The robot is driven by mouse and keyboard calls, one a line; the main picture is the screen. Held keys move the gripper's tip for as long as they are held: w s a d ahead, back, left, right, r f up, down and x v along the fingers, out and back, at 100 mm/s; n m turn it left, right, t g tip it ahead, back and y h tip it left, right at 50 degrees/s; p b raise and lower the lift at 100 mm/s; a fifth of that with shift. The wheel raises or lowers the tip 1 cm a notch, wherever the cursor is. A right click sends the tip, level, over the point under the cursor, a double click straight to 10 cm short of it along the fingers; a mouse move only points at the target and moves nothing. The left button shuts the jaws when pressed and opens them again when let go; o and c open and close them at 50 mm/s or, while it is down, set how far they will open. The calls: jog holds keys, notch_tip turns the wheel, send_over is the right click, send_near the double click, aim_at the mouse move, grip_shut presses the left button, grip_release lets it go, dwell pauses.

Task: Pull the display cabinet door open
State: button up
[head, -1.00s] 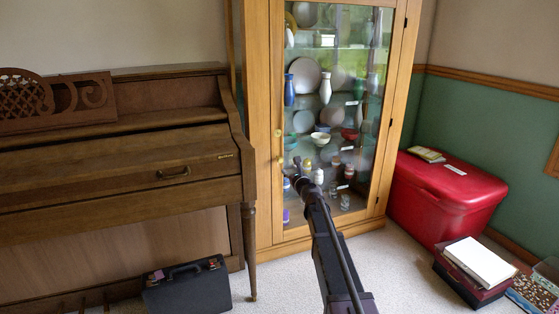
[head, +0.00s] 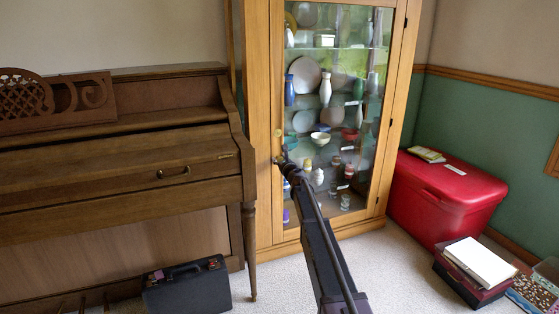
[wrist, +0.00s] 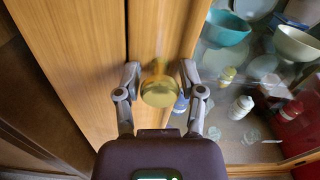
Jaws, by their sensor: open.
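The display cabinet (head: 262,200) is a tall light-wood case with a glass door (head: 396,120), which looks closed. Plates, vases and bowls stand on shelves behind the glass. A round brass knob (wrist: 159,92) sits on the door's left frame in the wrist view. My gripper (wrist: 158,74) is open, with one finger on each side of the knob and gaps visible between.
An upright piano (head: 120,150) stands close on the cabinet's left, with a black case (head: 186,288) on the floor before it. A red chest (head: 445,195) stands right of the cabinet, with boxes and papers (head: 480,262) in front. Carpet before the cabinet is clear.

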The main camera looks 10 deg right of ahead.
grip_shut()
